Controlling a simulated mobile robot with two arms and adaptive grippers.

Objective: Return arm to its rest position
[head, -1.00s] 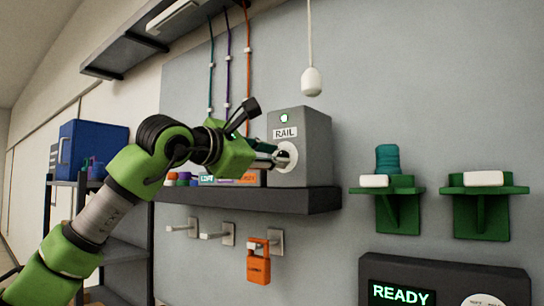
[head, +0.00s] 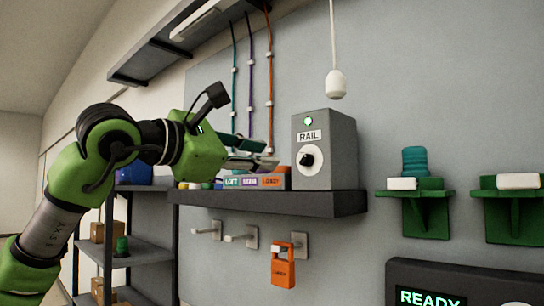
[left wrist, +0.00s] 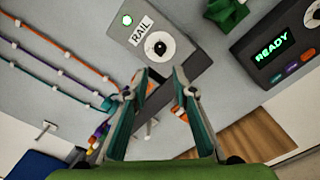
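My left gripper (head: 250,155) is in front of the wall shelf, a little left of the grey RAIL box (head: 325,150), and apart from it. In the left wrist view the left gripper (left wrist: 162,75) has its two fingers spread, with nothing between the tips. The RAIL box (left wrist: 145,35) shows beyond the tips, with its black knob on a white dial and a lit green lamp. My green left arm is raised and reaches in from the left. My right gripper is in neither view.
The dark wall shelf (head: 290,203) also carries labelled blocks. An orange padlock (head: 283,268) hangs on a hook below it. Green brackets (head: 415,205) and a READY panel (head: 450,275) are at the right. A shelf rack (head: 130,255) stands at the left. A white pull (head: 336,84) hangs above.

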